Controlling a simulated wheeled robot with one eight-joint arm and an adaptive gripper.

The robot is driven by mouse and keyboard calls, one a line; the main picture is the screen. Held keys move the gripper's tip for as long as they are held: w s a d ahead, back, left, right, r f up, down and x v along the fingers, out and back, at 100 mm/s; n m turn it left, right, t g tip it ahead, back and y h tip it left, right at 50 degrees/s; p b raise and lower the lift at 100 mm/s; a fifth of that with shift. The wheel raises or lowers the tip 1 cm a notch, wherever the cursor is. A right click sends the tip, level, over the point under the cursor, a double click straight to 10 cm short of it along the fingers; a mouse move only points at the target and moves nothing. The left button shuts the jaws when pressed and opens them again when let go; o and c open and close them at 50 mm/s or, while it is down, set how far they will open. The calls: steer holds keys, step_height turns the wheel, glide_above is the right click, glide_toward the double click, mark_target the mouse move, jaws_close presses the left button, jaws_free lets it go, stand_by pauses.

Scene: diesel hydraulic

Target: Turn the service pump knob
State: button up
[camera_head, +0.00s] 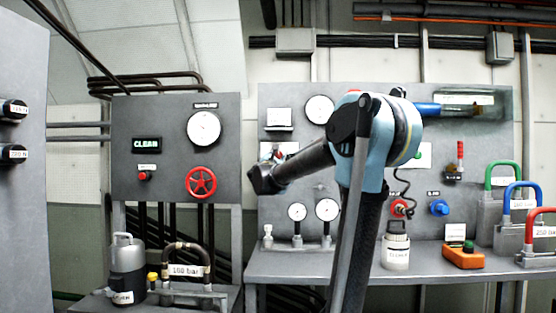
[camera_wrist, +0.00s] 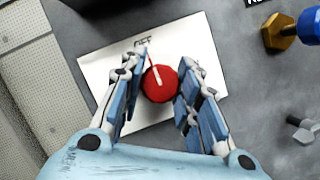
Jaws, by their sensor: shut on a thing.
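In the head view my arm stands in front of the right panel, and I cannot make out the fingers there.
In the wrist view, a blue and brass fitting (camera_wrist: 285,32) is at the upper right. In the head view, a red handwheel (camera_head: 201,182) is on the left panel. A bench (camera_head: 290,263) below holds an orange box (camera_head: 463,257) and a white canister (camera_head: 396,252).

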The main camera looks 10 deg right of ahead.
steer(key=o, duration=1.1)
steer(key=shift+f, duration=0.1)
steer(key=v, duration=1.1)
steer(key=shift+s+a+f, duration=0.15)
steer(key=shift+s, duration=0.15)
